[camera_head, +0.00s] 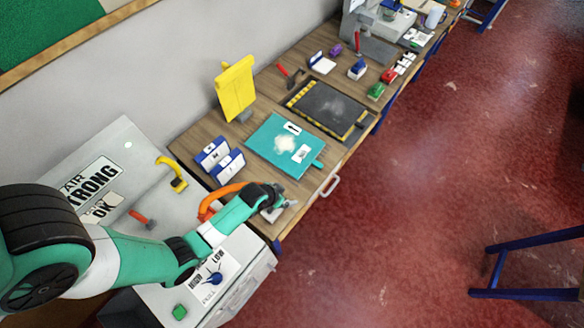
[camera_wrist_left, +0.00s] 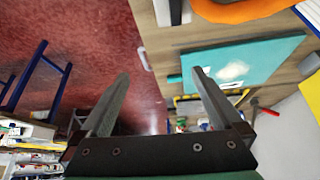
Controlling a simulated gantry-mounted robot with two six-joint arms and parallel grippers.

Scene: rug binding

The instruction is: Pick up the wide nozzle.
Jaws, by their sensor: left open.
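My left gripper (camera_head: 280,201) is open at the near end of the bench, beside an orange curved hose (camera_head: 219,196). In the left wrist view the two fingers (camera_wrist_left: 160,76) stand apart with nothing between them. A small pale grey piece (camera_head: 277,213) lies at the gripper, partly hidden by it. A grey-white piece also shows at the top of the wrist view (camera_wrist_left: 172,12). I cannot tell for sure whether this is the wide nozzle. Two blue-and-white holders (camera_head: 221,160) stand behind the hose; their labels are too small to read. My right gripper is not in view.
A teal board (camera_head: 262,150) with a pale patch lies beyond the gripper. A black mat (camera_head: 310,105) and a yellow upright piece (camera_head: 235,88) are farther along. A grey machine with a blue knob (camera_head: 215,278) stands below my arm.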

